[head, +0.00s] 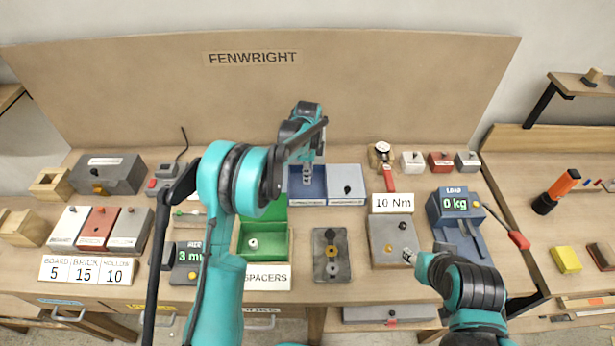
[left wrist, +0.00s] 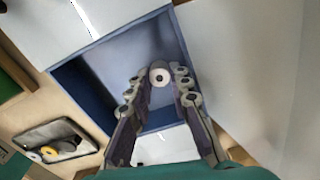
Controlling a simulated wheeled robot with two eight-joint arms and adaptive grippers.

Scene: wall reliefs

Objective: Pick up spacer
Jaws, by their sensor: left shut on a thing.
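My left gripper (head: 308,175) reaches down over the blue open-topped box (head: 322,195) in the middle of the bench. In the left wrist view, my left gripper (left wrist: 160,88) is shut on a small white ring-shaped spacer (left wrist: 159,70), held at its fingertips above the blue box (left wrist: 75,85). Whether it touches the box floor is unclear. Another white spacer (head: 253,243) lies in the green tray (head: 279,244) behind the "SPACERS" label. My right gripper (head: 409,256) is beside the grey "10 Nm" block; its jaws are too small to read.
A grey plate (head: 343,270) with yellow and pale rings lies right of the green tray. A light lidded box (head: 348,183) adjoins the blue box. The "10 Nm" block (head: 383,232) and blue scale (head: 447,215) stand to the right. Boxes labelled board, brick and hollow stand left.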

